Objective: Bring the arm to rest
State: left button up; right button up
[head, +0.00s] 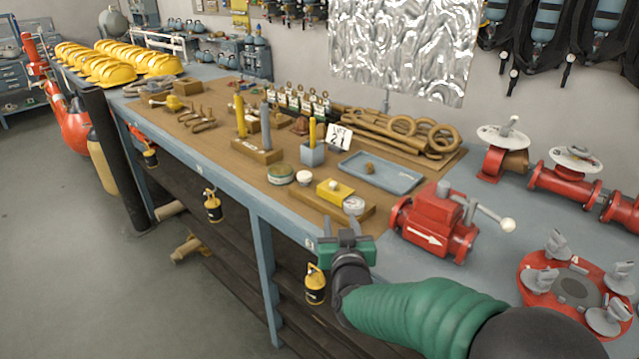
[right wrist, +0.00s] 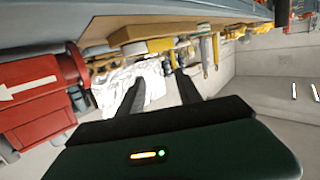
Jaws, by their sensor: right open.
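My right gripper (head: 347,240) is at the front edge of the workbench (head: 290,213), in front of a wooden block. It is open, with nothing between its fingers. Its green arm comes in from the lower right of the head view. In the right wrist view its two dark fingers (right wrist: 158,88) are spread apart, with bench objects beyond them. My left gripper does not show.
A red valve block (head: 432,222) with a white arrow stands just right of my gripper. A yellow block (head: 335,190) and a blue tray (head: 380,172) are behind it. A red flanged part (head: 577,288) is at right. Yellow lanterns (head: 315,284) hang below the bench edge. Open floor lies left.

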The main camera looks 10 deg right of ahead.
jog(key=s+d+f+g+p, duration=0.2)
jog(key=s+f+g, duration=0.2)
jog(key=s, duration=0.5)
jog(key=s+d+f+g+y+p, duration=0.1)
jog(key=s+f+g+p, duration=0.2)
jog(key=s, duration=0.7)
jog(key=s+d+f+n+g+p, duration=0.1)
jog(key=s+f+g, duration=0.4)
jog(key=s, duration=0.5)
jog(key=shift+s+d+g+y+p, duration=0.25)
jog(key=shift+d+g+y+p, duration=0.15)
jog(key=shift+d+g+p, duration=0.5)
jog(key=shift+a, duration=0.1)
